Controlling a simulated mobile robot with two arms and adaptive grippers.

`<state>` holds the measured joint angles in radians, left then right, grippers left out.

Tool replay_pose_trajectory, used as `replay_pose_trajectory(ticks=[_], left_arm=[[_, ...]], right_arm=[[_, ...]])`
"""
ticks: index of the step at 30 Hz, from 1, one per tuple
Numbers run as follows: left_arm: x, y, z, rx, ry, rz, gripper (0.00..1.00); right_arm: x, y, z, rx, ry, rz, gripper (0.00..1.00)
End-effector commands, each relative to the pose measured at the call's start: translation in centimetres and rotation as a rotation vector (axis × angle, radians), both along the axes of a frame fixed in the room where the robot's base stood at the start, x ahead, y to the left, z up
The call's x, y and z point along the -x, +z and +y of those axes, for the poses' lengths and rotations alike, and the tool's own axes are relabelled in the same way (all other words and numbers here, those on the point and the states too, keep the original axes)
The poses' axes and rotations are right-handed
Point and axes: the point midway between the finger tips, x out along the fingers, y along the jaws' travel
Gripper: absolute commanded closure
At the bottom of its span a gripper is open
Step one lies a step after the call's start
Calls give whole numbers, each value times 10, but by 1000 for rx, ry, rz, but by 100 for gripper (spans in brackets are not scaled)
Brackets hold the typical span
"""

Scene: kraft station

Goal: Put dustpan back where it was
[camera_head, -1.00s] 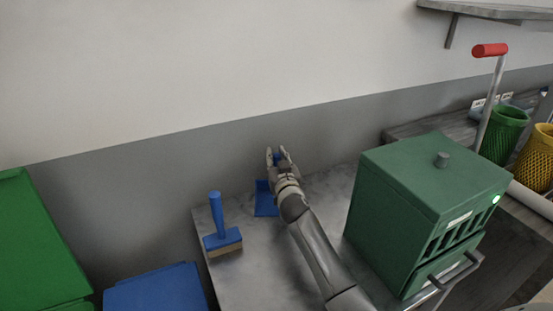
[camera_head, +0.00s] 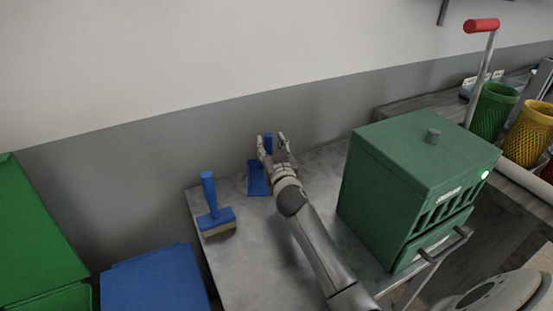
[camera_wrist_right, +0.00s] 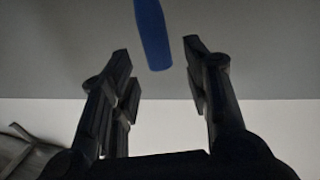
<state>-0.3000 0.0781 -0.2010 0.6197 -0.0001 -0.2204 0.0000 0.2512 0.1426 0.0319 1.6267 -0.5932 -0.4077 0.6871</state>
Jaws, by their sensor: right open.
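The blue dustpan (camera_head: 257,181) stands on the grey table (camera_head: 240,265) against the wall, its handle pointing up. Its handle (camera_wrist_right: 153,35) also shows in the right wrist view, ahead of and between the fingertips, with a gap on each side. My right gripper (camera_head: 272,145) is open beside the top of the dustpan handle and holds nothing. It also shows open in the right wrist view (camera_wrist_right: 158,45). The gripper partly hides the dustpan's right side in the head view. My left gripper is not in view.
A blue brush (camera_head: 213,207) stands upright left of the dustpan. Green (camera_head: 35,235) and blue (camera_head: 155,283) containers are at left. Green (camera_head: 493,110) and yellow (camera_head: 528,133) baskets stand at far right.

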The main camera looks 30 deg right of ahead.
Motion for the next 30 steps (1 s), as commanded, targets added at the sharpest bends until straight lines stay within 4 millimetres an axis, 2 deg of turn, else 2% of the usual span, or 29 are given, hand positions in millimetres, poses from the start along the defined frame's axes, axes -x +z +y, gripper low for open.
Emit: replay_pose_trajectory(ticks=[1, 6, 12, 18, 30], left_arm=[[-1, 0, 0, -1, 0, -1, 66], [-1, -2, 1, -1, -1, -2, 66], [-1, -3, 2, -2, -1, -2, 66], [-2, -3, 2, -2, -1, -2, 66], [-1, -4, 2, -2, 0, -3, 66]], right_arm=[[11, -2, 3, -2, 0, 2, 56], [41, -2, 12, -2, 0, 2, 56], [64, -1, 19, 0, 0, 1, 56], [73, 0, 21, 0, -1, 0, 56], [72, 0, 21, 0, -1, 0, 56]])
